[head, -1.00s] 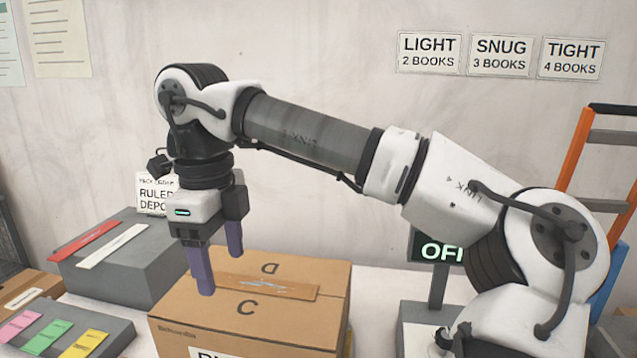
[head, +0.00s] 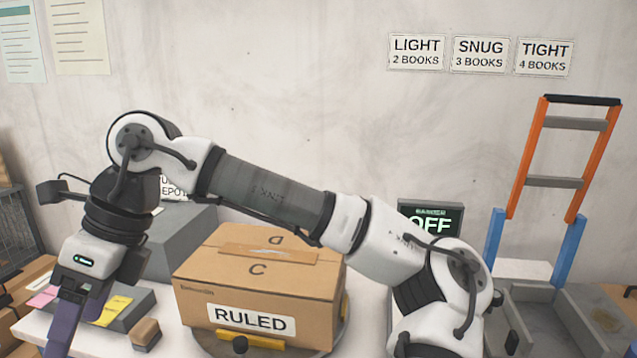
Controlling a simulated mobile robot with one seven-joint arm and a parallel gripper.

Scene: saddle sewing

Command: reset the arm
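My gripper (head: 77,322) is at the lower left of the head view, tilted down and to the left. Its two purple fingers stand apart with nothing seen between them, and the nearer one reaches the bottom edge.
The box sits on a round turntable (head: 340,345) with yellow clamps. A small brown block (head: 146,335) lies left of it. A grey case (head: 190,235) stands behind. A display (head: 432,218) reads OFF. An orange and blue frame (head: 530,185) stands at the right.

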